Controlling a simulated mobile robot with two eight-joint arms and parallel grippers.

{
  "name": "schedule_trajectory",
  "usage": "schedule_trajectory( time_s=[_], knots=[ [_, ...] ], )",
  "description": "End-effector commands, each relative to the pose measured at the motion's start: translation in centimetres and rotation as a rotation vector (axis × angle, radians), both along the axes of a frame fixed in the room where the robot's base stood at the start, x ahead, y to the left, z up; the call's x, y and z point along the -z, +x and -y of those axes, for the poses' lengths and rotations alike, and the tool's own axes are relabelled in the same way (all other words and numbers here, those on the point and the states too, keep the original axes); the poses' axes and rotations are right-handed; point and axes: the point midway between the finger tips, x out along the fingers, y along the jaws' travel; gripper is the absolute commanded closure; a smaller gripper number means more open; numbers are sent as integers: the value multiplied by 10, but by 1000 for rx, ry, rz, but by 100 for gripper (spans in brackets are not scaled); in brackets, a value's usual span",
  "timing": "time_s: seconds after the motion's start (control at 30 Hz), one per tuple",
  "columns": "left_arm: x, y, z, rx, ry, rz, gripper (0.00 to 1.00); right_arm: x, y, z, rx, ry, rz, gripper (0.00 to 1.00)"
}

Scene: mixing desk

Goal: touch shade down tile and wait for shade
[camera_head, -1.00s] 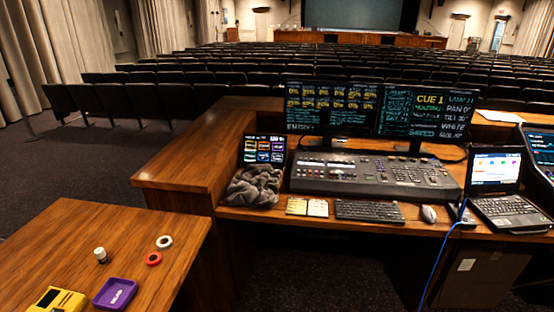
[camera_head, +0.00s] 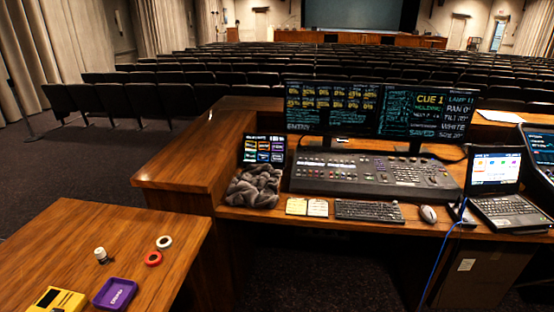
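A small tablet-like screen (camera_head: 264,149) with several coloured tiles stands upright at the left end of the desk, behind a crumpled grey cloth. The tile labels are too small to read, so I cannot tell which one is the shade down tile. The cloth (camera_head: 254,187) lies just in front of the screen's lower edge. Neither of my grippers is in view.
Two monitors (camera_head: 330,106) stand behind a mixing console (camera_head: 375,176). A keyboard (camera_head: 369,210), mouse (camera_head: 428,214) and laptop (camera_head: 497,186) line the desk front. A side table (camera_head: 80,235) at lower left holds a purple tray (camera_head: 115,293), a yellow box (camera_head: 60,299) and tape rolls (camera_head: 153,258).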

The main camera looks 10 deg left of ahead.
Motion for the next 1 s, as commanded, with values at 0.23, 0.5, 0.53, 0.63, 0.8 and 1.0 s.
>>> schedule_trajectory(
  time_s=[0.23, 0.5, 0.53, 0.63, 0.8, 1.0],
  knots=[
    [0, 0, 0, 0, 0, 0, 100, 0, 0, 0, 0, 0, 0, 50],
    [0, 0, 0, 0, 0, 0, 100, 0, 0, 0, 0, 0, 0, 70],
    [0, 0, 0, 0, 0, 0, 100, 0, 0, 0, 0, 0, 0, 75],
    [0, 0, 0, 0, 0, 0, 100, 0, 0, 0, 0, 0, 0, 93],
    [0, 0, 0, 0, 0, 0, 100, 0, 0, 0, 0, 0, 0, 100],
    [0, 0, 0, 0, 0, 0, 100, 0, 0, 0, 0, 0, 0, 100]
  ],
)
